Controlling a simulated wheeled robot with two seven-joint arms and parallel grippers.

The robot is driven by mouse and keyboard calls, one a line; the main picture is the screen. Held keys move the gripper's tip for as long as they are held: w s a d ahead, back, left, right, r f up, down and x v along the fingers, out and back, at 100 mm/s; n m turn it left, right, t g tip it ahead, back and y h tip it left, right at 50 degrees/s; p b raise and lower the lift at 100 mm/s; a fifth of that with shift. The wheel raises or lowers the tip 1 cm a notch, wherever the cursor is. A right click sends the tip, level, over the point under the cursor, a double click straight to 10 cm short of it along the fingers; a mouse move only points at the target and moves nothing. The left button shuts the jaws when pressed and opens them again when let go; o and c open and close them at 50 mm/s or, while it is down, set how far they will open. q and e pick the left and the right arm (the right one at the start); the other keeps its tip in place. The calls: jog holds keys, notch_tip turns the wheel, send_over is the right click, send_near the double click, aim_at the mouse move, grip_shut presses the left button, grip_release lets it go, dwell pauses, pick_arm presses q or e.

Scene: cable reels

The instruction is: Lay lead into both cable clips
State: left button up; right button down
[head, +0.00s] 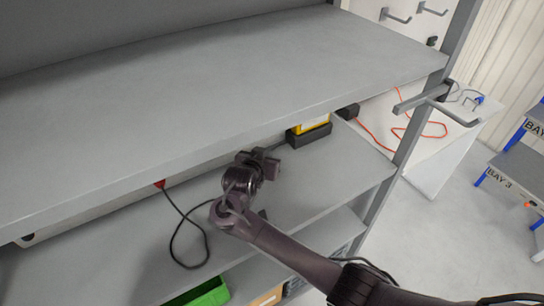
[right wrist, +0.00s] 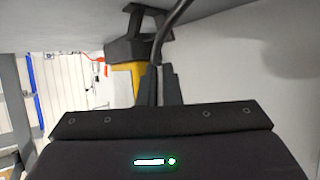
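The dark lead (head: 173,247) hangs in a loop over the front of the middle shelf, from a red end piece (head: 160,184) toward my right gripper. My right gripper (head: 268,163) is above that shelf. In the right wrist view its fingers (right wrist: 159,84) are close together around the lead (right wrist: 169,28), which runs up and away from them. I cannot clearly make out either cable clip. My left gripper is out of view.
The upper shelf (head: 220,85) overhangs the work space. A rack post (head: 405,150) and hook (head: 440,105) stand at the right. A green bin (head: 205,294) is below. Behind lies a white table (head: 440,150) with an orange cable (head: 430,128).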

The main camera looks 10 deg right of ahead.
dwell(0.3)
jog(key=shift+a+f+b, duration=0.2)
jog(key=shift+a+b, duration=0.1)
jog(key=shift+a, duration=0.05)
jog(key=shift+w+a, duration=0.15)
jog(key=shift+a, duration=0.2)
jog(key=shift+d, duration=0.1)
jog(key=shift+f+b, duration=1.65)
jog(key=shift+f, duration=0.7)
jog(key=c, duration=1.5)
grip_release()
jog(key=shift+c, duration=0.2)
